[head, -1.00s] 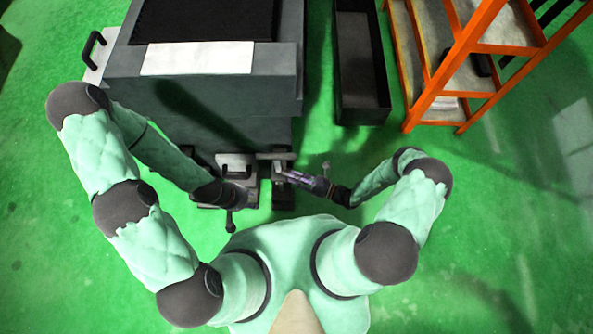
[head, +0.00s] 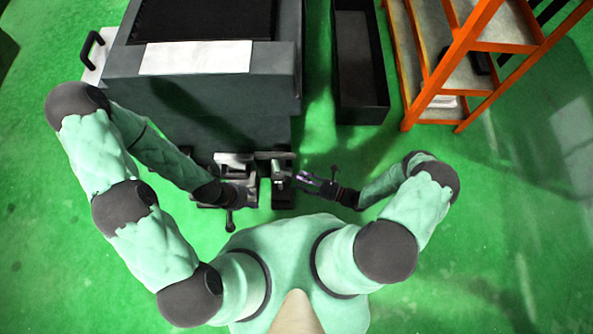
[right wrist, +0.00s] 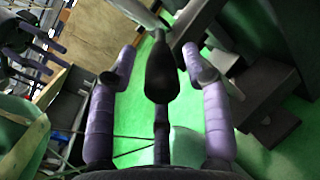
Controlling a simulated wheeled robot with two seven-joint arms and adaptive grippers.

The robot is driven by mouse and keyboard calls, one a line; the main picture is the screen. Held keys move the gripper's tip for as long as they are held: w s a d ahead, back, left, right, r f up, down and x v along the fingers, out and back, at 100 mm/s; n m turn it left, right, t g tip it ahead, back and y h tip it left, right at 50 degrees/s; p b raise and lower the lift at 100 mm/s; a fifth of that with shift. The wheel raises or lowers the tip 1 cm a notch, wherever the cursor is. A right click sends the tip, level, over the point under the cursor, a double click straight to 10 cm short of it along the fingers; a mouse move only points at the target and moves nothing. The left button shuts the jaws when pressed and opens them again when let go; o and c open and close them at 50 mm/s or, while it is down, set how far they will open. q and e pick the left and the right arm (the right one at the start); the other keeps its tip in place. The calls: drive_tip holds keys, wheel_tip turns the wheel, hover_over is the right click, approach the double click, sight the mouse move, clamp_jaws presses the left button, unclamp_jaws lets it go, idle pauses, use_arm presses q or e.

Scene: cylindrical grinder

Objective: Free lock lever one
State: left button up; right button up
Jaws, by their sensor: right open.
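A dark tapered handle (right wrist: 161,75), which looks like a lever grip, shows between my right gripper's fingers in the right wrist view. My right gripper (right wrist: 160,60) is open there, with one purple finger on each side of the handle and visible gaps to both. In the head view the right gripper (head: 299,177) is just right of the right-hand grey block (head: 280,172) at the machine's front. I cannot make out the handle there. My left gripper (head: 243,192) is at the left-hand block (head: 234,161); its fingers are too small and dark to read.
The large grey grinder (head: 205,85) fills the upper left. A dark open bin (head: 362,110) and an orange-framed shelf (head: 445,75) stand to its right. Green floor (head: 500,220) is clear at the right.

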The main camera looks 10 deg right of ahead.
drive_tip(key=v, duration=0.8)
drive_tip(key=shift+s+d, duration=0.15)
drive_tip(key=shift+s, duration=0.05)
